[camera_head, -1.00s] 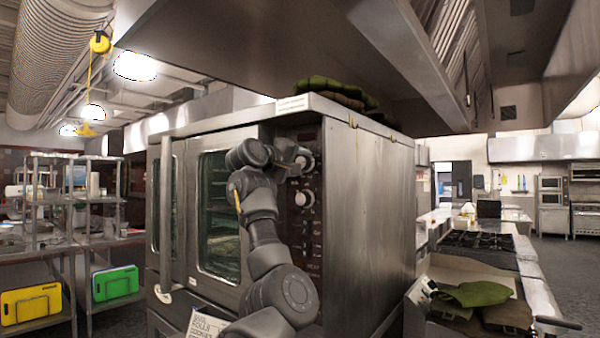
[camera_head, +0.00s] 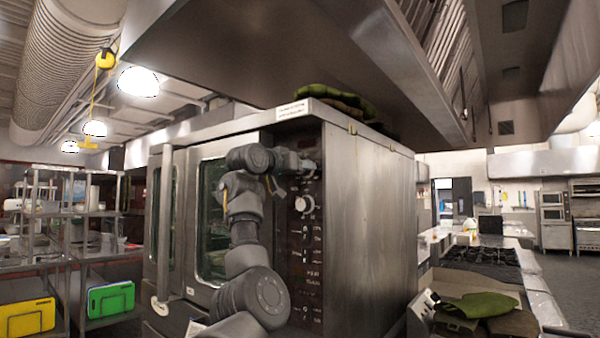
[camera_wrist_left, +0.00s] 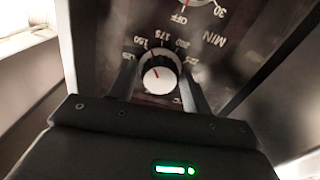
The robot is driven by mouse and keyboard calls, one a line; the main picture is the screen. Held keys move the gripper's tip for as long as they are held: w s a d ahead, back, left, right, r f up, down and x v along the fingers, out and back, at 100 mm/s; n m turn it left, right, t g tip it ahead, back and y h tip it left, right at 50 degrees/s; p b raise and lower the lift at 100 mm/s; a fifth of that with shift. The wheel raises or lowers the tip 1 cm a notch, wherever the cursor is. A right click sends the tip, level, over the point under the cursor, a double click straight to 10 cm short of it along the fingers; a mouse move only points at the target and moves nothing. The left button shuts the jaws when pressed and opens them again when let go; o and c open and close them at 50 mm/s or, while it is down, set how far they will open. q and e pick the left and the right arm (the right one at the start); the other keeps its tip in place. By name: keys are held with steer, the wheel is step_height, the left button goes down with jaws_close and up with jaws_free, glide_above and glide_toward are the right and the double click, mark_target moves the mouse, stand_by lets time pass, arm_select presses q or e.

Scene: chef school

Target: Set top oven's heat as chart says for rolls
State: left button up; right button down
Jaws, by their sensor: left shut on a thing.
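The top oven (camera_head: 365,200) is a large steel oven with glass doors and a dark control panel (camera_head: 312,250) on its front right. My left gripper (camera_head: 300,166) is at the upper knob (camera_head: 309,170) of that panel. In the left wrist view my left gripper (camera_wrist_left: 160,80) has its fingers on both sides of the white-faced heat knob (camera_wrist_left: 157,80), shut on it. Numbers such as 150, 175 and 200 ring the knob, upside down; the exact setting is unclear. A paper chart (camera_head: 194,328) barely shows at the bottom edge, its text unreadable. My right gripper is out of view.
A second knob (camera_head: 305,204) sits just below; the wrist view shows its OFF and MIN marks. A long door handle (camera_head: 164,225) stands on the oven's left. A counter with green cloths (camera_head: 480,304) is at right, metal shelves (camera_head: 75,250) at left.

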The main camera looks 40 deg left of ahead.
arm_select(q)
steer(key=m, duration=0.4)
steer(key=shift+f+m, duration=0.2)
steer(key=shift+m, duration=0.1)
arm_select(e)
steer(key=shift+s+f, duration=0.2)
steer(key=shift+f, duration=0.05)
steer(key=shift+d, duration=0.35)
arm_select(q)
steer(key=o, duration=0.7)
steer(key=shift+o, duration=0.2)
steer(key=shift+r, duration=0.1)
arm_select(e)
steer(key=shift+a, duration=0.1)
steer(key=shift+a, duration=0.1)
